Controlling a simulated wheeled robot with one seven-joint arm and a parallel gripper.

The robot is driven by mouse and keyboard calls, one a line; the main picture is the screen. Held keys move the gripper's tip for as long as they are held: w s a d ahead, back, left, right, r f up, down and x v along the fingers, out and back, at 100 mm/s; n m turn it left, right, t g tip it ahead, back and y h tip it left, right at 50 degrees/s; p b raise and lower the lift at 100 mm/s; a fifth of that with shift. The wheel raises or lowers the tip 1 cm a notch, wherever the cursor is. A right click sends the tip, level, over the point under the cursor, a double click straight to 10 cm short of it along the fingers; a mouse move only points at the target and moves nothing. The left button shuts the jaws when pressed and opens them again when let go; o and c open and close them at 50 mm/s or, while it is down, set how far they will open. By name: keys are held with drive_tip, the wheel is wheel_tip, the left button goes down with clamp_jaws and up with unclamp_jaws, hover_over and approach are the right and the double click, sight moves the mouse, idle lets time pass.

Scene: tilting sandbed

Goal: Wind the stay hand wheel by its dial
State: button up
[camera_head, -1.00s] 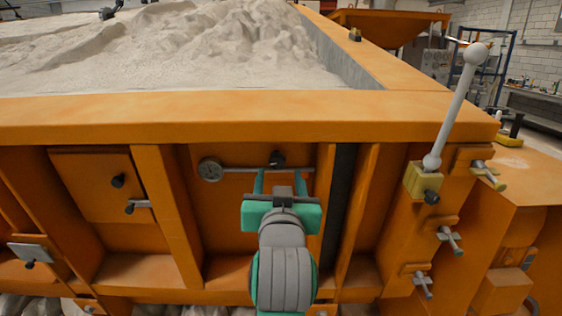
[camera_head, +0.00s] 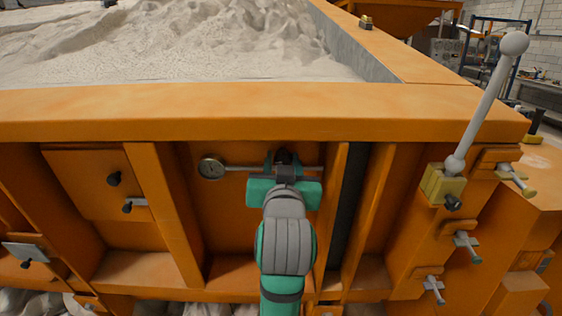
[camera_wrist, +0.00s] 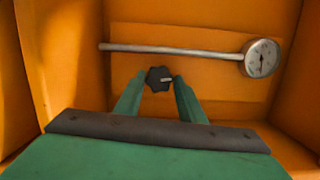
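The stay hand wheel, a small black lobed knob (camera_head: 283,157), sits on the orange wall just below the thick top rim. In the wrist view the knob (camera_wrist: 158,79) lies between the tips of my two green fingers. The round white-faced dial (camera_head: 211,168) is to its left at the end of a thin grey rod; in the wrist view the dial (camera_wrist: 262,58) is at the right, its dark needle pointing roughly down. My gripper (camera_head: 285,165) is open, with its fingertips either side of the knob; I cannot tell whether they touch it. The readings on the dial are too small to read.
Orange ribs (camera_head: 165,215) stand out on both sides of the recess. The top rim (camera_head: 250,112) overhangs above, with sand behind it. A lever with a white ball (camera_head: 514,43) and several T-handled clamps (camera_head: 466,243) are at the right. Black knobs sit on the left panel.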

drive_tip(key=shift+d, duration=0.15)
drive_tip(key=c, duration=0.5)
drive_tip(key=shift+a, duration=0.25)
drive_tip(key=shift+d, duration=0.2)
drive_tip(key=shift+m, duration=0.3)
